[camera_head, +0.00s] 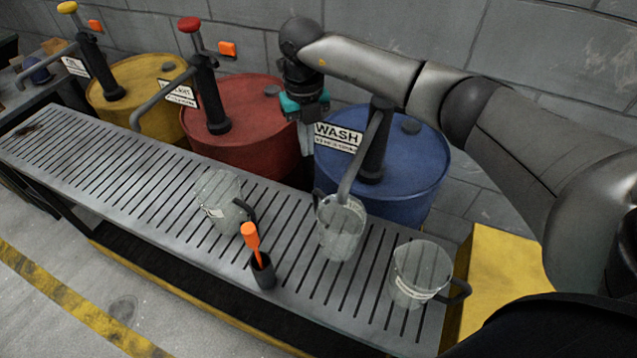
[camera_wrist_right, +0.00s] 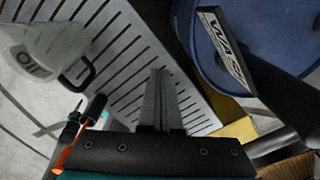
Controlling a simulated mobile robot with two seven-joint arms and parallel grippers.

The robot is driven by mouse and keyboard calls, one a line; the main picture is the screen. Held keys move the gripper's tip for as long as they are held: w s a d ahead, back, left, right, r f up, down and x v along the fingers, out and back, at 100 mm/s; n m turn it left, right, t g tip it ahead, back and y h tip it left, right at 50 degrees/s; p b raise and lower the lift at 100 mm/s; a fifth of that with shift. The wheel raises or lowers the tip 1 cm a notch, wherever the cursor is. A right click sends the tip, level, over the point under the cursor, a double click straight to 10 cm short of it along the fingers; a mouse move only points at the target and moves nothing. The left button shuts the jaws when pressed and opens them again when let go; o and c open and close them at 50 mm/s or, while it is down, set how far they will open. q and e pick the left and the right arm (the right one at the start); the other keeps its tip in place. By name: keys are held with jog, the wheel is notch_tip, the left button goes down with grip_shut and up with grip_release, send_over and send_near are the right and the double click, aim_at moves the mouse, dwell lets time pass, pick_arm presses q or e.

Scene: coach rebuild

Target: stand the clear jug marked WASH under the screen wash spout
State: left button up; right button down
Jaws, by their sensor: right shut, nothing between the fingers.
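A clear jug (camera_head: 341,240) stands upright on the slatted bench under the spout (camera_head: 362,160) of the blue drum with the WASH sign (camera_head: 338,137); its mark is not readable. A second clear jug (camera_head: 215,190) stands to the left; in the wrist view this jug (camera_wrist_right: 50,45) seems to carry an OIL label, upside down. A third clear jug (camera_head: 420,268) stands at the right end, its label unreadable. My right gripper (camera_head: 306,142) is shut and empty, above the bench left of the WASH sign; its fingers (camera_wrist_right: 160,90) touch no jug. My left gripper is out of view.
The slatted bench (camera_head: 90,150) runs across the scene. An orange-handled tool stands in a black holder (camera_head: 263,272) at its front edge. Red (camera_head: 250,120) and yellow (camera_head: 140,90) drums with pumps stand behind. A yellow block (camera_head: 505,265) is at the right.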

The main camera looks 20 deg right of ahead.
aim_at(316, 203)
jog(key=f+b, duration=0.1)
jog(key=f, duration=0.2)
jog(key=s+f+b, duration=0.1)
jog(key=f, duration=0.3)
jog(key=a+f+b, duration=0.1)
jog(key=f, duration=0.3)
jog(key=shift+s+f+b, duration=0.25)
jog(key=shift+s+b, duration=0.1)
jog(key=shift+b, duration=0.05)
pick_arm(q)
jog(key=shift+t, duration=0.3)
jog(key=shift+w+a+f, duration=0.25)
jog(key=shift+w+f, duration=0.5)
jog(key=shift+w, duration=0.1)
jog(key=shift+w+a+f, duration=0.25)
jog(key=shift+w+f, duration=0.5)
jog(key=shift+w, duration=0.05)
pick_arm(e)
jog(key=shift+s, duration=1.55)
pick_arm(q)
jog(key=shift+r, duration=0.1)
pick_arm(e)
jog(key=shift+s, duration=0.1)
